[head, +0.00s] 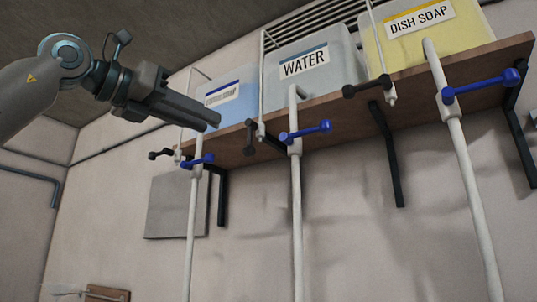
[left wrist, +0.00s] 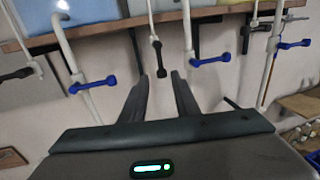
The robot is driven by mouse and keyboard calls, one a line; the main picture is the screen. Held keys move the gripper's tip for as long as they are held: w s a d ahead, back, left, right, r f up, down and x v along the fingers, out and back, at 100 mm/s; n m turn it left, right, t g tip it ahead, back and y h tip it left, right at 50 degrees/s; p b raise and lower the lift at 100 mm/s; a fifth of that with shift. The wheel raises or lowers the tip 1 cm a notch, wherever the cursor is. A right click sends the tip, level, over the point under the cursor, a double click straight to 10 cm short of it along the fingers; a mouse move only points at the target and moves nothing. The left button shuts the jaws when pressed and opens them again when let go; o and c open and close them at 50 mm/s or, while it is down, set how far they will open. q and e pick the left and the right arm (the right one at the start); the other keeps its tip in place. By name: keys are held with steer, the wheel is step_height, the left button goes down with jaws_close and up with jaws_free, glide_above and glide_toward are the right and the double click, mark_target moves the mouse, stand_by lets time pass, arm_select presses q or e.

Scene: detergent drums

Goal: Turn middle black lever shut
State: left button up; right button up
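My left gripper (head: 214,121) is up near the shelf, to the left of the lever in the head view. In the left wrist view its two fingers (left wrist: 161,76) are apart with nothing held. I cannot tell the remaining depth to the lever. My right gripper is not in view.
The wooden shelf (head: 415,93) carries a blue drum, a WATER drum (head: 318,82) and a yellow DISH SOAP drum (head: 432,42). Blue levers (head: 305,131) sit on white downpipes either side. Other black levers are at left (head: 160,154) and right (head: 366,87). Dark brackets hold the shelf.

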mark_target(251, 138)
arm_select(q)
steer(key=p+x, duration=0.8)
steer(key=x, duration=0.9)
steer(key=shift+w, duration=0.15)
jaws_close()
